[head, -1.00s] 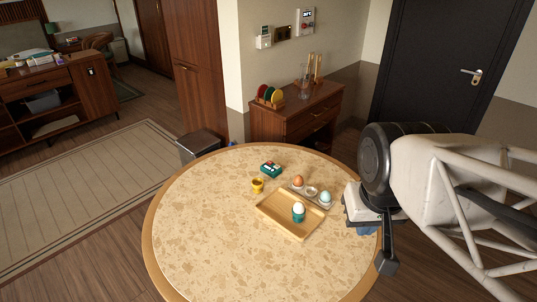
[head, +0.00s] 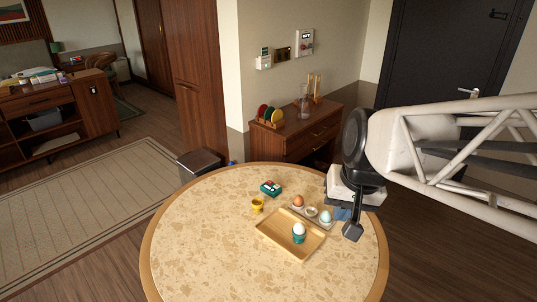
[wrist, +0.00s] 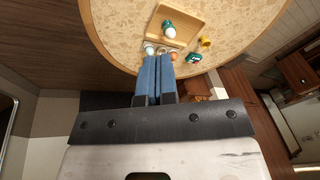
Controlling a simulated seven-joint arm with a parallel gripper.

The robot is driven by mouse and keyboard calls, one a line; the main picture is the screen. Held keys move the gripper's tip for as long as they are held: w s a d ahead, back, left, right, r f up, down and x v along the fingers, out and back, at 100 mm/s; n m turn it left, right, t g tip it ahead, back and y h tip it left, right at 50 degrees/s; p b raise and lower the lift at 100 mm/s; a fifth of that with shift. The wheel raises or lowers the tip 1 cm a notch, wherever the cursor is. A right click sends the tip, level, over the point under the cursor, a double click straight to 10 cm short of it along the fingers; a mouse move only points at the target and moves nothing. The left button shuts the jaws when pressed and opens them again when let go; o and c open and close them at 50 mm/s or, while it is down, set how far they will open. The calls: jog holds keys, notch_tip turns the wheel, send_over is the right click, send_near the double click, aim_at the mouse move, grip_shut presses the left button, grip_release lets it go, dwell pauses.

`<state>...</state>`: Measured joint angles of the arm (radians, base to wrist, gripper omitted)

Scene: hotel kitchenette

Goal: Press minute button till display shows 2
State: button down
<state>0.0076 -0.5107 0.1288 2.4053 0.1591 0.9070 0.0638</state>
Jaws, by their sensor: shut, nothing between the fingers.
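A small dark green timer (head: 270,188) with a red button and a pale patch sits near the far edge of the round table. It also shows in the wrist view (wrist: 193,58), right of my fingers. Its display digits are too small to read. My gripper (head: 342,214) has blue fingers and is at the table's right side, beyond the egg holder and apart from the timer. In the wrist view my gripper (wrist: 157,58) is shut and empty, its fingertips in front of the egg holder.
The egg holder (head: 304,211) carries a brown egg (head: 297,201) and a pale blue egg (head: 326,216). A wooden tray (head: 275,238) holds a white egg in a teal cup (head: 299,239). A yellow cup (head: 257,206) stands near the timer. The table's left and front are clear.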

jog(key=w+a+f+m+y, duration=0.1)
jog(key=w+a+m+y, duration=0.2)
jog(key=w, duration=1.2)
jog(key=m+t+y, duration=0.3)
jog(key=m, duration=0.8)
send_over(277, 187)
notch_tip(277, 187, down, 23)
jog(key=shift+f, duration=0.2)
jog(key=shift+f, duration=0.15)
jog(key=shift+f, duration=4.2)
